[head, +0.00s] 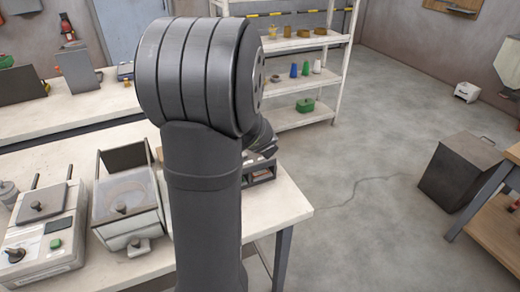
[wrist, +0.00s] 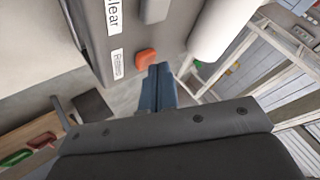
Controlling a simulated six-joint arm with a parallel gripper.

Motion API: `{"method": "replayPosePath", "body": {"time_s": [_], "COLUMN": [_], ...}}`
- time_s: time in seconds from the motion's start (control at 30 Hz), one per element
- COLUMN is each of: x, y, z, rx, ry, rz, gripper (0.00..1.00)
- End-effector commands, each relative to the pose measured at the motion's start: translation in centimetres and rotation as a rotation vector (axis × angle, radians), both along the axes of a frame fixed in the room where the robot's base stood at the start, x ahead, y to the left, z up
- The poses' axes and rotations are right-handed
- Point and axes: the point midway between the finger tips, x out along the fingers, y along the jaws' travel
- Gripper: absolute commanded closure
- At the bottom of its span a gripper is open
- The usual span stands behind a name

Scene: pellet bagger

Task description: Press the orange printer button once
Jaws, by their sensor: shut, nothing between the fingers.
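The orange button (wrist: 147,57) is on the lower edge of the grey printer (wrist: 95,40) in the wrist view. My gripper (wrist: 158,68) is shut and empty, with its blue-grey fingertips just right of and slightly below the button in the picture. I cannot tell whether they touch it. In the head view my own arm hides the gripper and the button.
A grey button (wrist: 154,10) and a small white label (wrist: 116,62) are also on the printer. A white roll (wrist: 213,32) is close on the right. In the head view, a sealer-like machine (head: 45,235) and a clear-sided bin (head: 128,195) stand on the bench (head: 290,205).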

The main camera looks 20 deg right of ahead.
Motion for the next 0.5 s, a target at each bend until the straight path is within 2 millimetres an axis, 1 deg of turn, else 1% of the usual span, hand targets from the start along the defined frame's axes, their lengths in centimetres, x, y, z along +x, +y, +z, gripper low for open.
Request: {"method": "replayPosePath", "body": {"time_s": [0.5], "x": [-0.01], "y": [0.02], "z": [-0.69], "rx": [0.001], "ry": [0.000], "rz": [0.001], "gripper": [1.00]}}
